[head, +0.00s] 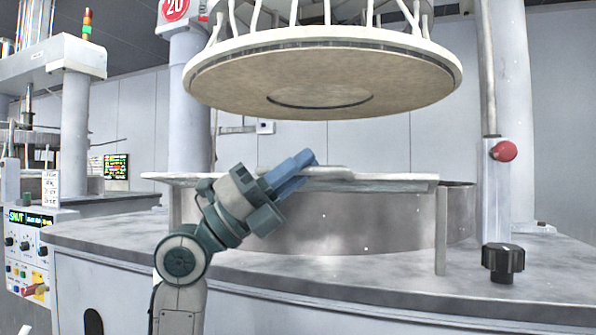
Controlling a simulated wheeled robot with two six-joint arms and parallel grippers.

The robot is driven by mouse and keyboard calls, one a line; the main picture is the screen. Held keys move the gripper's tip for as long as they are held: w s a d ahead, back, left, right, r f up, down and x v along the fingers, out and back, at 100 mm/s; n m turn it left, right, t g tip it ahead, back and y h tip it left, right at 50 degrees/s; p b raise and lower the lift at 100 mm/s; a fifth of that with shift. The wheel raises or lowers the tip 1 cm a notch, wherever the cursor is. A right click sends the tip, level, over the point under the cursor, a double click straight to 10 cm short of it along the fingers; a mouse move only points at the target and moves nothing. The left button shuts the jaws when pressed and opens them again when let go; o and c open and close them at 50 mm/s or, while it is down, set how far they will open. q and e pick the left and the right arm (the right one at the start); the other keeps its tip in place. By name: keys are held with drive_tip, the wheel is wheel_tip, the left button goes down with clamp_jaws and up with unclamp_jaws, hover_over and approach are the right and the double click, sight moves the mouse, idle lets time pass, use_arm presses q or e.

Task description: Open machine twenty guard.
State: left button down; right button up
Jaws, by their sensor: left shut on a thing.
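Machine twenty carries a red round sign (174,9) with the number 20 at the top left. Its guard (390,184) shows as a pale, flat, thin top edge above a curved grey metal wall (350,228). My left gripper (297,170) reaches in from the lower left, its blue fingers shut at a raised grey handle-like bar (335,172) on the guard's top. The fingers hide part of that bar, so the exact grip is hard to see. My right gripper is not in view.
A large round upper platen (320,80) hangs above the guard, with a gap between. A column with a red button (503,150) and a black knob (503,262) stand at the right. Another machine with a control panel (28,250) is at the left.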

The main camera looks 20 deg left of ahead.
use_arm(q)
drive_tip(key=c, duration=1.5)
unclamp_jaws()
drive_tip(key=shift+o, duration=0.2)
drive_tip(key=b+v, duration=0.2)
drive_tip(key=v, duration=0.8)
drive_tip(key=shift+s+a+f+b, duration=0.15)
drive_tip(key=shift+a+f+b, duration=0.1)
drive_tip(key=shift+f+b, duration=0.1)
